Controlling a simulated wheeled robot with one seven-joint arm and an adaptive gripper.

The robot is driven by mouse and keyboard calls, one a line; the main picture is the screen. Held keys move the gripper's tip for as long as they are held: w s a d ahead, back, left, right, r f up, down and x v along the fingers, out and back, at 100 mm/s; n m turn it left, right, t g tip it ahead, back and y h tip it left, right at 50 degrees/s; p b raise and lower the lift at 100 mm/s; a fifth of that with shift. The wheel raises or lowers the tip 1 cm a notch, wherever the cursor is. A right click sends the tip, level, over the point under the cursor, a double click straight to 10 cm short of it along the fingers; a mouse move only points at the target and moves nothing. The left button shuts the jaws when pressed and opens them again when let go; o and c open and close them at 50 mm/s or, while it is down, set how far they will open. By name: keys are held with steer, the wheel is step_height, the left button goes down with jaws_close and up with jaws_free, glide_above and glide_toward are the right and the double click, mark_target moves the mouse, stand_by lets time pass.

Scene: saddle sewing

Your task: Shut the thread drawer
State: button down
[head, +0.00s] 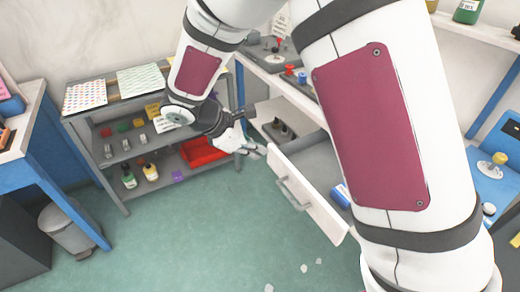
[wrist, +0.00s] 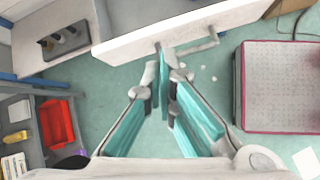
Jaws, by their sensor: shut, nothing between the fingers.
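The thread drawer (head: 322,212) stands pulled open under the workbench in the head view, its grey inside partly visible. Its white front has a grey bar handle (head: 292,195). A blue object (head: 340,193) shows inside the drawer, partly hidden by my arm. My gripper (head: 262,150) is shut and empty, beside the left end of the drawer front. In the wrist view the drawer front (wrist: 125,46) crosses the top, with its handle (wrist: 205,44) just right of my fingertips (wrist: 164,68). I cannot tell whether the fingertips touch the front.
A grey shelf unit (head: 125,205) with bottles, a red bin (head: 205,152) and patterned sheets stands at the left. A blue-legged table (head: 35,150) and a waste bin (head: 70,232) are further left. Green floor (head: 200,250) before the drawer is mostly clear, with small white scraps.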

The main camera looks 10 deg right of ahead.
mark_target(324, 157)
steer(key=w+a+f+n+b, duration=0.2)
steer(key=w+a+f+n, duration=0.15)
steer(key=f, duration=0.75)
steer(key=shift+t+h, duration=0.4)
steer(key=shift+d+r+p+x, duration=0.15)
steer(key=shift+d+r+x, duration=0.15)
steer(key=shift+x, duration=1.7)
steer(key=shift+d+r+p+x, duration=0.2)
steer(key=shift+d+r+x, duration=0.05)
steer(key=shift+x, duration=1.75)
steer(key=shift+d+r+p+x, duration=0.15)
steer(key=shift+d+r+x, duration=0.15)
steer(key=shift+x, duration=1.65)
steer(key=shift+w+d, duration=0.1)
steer(key=shift+w, duration=0.15)
steer(key=w+d+b, duration=0.1)
steer(key=w+d, duration=0.1)
steer(key=d, duration=0.5)
steer(key=w+d+b, duration=0.2)
steer(key=d, duration=0.5)
steer(key=w+d+b, duration=0.1)
steer(key=w+d, duration=0.2)
steer(key=d, duration=0.4)
steer(key=shift+w+d, duration=0.1)
steer(key=shift+d, duration=0.5)
steer(key=shift+d+r, duration=0.1)
